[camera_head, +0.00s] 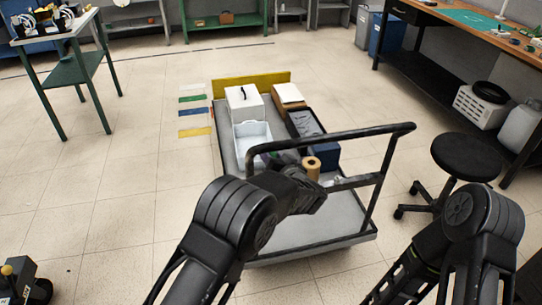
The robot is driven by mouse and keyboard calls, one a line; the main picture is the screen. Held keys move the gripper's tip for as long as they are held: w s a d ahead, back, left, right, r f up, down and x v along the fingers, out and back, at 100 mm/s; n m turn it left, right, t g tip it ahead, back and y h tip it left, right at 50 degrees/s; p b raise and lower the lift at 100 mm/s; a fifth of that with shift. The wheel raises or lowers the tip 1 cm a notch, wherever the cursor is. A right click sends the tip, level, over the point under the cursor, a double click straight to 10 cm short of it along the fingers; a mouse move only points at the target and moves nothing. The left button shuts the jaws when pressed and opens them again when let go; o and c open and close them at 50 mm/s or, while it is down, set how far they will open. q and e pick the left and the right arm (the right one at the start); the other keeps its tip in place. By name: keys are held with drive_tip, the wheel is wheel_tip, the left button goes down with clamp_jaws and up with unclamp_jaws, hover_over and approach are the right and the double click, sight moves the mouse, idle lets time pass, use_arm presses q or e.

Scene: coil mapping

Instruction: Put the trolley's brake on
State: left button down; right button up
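The trolley (300,232) stands on the floor in front of me, its black push handle (345,134) on the near side. A yellow board (235,83) stands upright at its far end. The brake cannot be made out; the trolley's wheels and underside are hidden. My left arm reaches over the trolley's near left part, with its dark wrist below the handle bar. I cannot make out the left fingers. My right arm is bent at the lower right, clear of the trolley. The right fingers do not show.
The trolley carries a white box (243,104), an open white bin (247,137), a blue box (325,154) and a brown roll (311,168). A black stool (467,157) stands to the right, near the workbench (455,17). Open floor lies left of the trolley.

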use_arm(q)
drive_tip(key=shift+s+f, duration=0.15)
drive_tip(key=shift+f, duration=0.15)
drive_tip(key=c, duration=1.3)
unclamp_jaws()
drive_tip(key=o, duration=0.4)
drive_tip(key=shift+r, duration=0.15)
drive_tip(key=shift+c, duration=0.2)
drive_tip(key=v, duration=0.7)
drive_tip(key=shift+s+d, duration=0.2)
drive_tip(key=shift+s, duration=0.05)
drive_tip(key=shift+r, duration=0.15)
drive_tip(key=shift+c, duration=0.3)
